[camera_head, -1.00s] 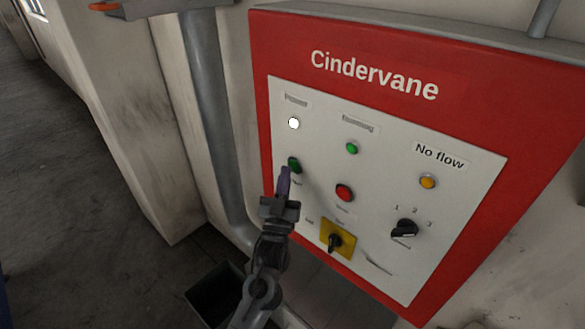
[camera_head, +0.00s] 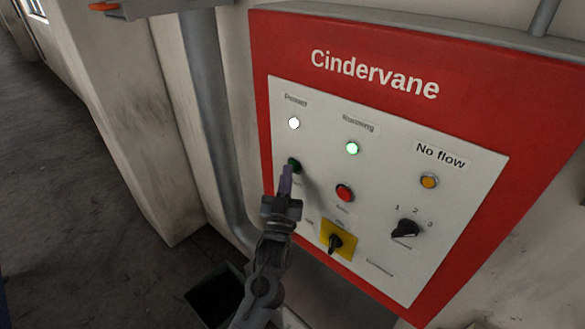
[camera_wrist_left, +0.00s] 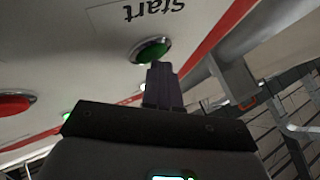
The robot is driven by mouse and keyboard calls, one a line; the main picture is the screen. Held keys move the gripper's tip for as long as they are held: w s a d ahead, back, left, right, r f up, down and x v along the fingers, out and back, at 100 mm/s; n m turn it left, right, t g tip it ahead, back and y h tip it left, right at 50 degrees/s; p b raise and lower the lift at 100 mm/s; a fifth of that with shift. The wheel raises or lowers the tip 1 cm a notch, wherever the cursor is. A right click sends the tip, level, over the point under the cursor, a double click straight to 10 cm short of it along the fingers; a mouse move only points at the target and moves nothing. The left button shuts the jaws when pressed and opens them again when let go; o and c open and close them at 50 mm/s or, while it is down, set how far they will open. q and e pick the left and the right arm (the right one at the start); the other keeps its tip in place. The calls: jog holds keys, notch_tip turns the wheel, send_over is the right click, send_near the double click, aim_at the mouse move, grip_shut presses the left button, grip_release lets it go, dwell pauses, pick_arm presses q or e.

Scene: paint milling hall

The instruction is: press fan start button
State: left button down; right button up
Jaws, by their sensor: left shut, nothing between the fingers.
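The green start button (camera_head: 294,164) sits on the white panel of the red Cindervane box, below the lit white Power lamp (camera_head: 294,123). In the left wrist view the button (camera_wrist_left: 152,48) shows beside the word "Start". My left gripper (camera_head: 286,172) is shut and empty, with its tips at the lower edge of the button. In the left wrist view its fingertips (camera_wrist_left: 161,72) overlap the button's rim and appear to touch it. The Running lamp (camera_head: 352,148) glows bright pale green. My right gripper is not in view.
A red button (camera_head: 345,193) lies right of the start button. A yellow-backed switch (camera_head: 337,239), a black selector knob (camera_head: 405,229) and an orange No flow lamp (camera_head: 429,180) share the panel. A grey pipe (camera_head: 212,110) runs down left of the box.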

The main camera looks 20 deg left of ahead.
pick_arm(q)
jog(key=shift+w, duration=0.1)
dwell(0.3)
jog(key=shift+s+a+p, duration=0.3)
jog(key=shift+s+p, duration=0.2)
jog(key=shift+s, duration=0.25)
jog(key=shift+s, duration=0.1)
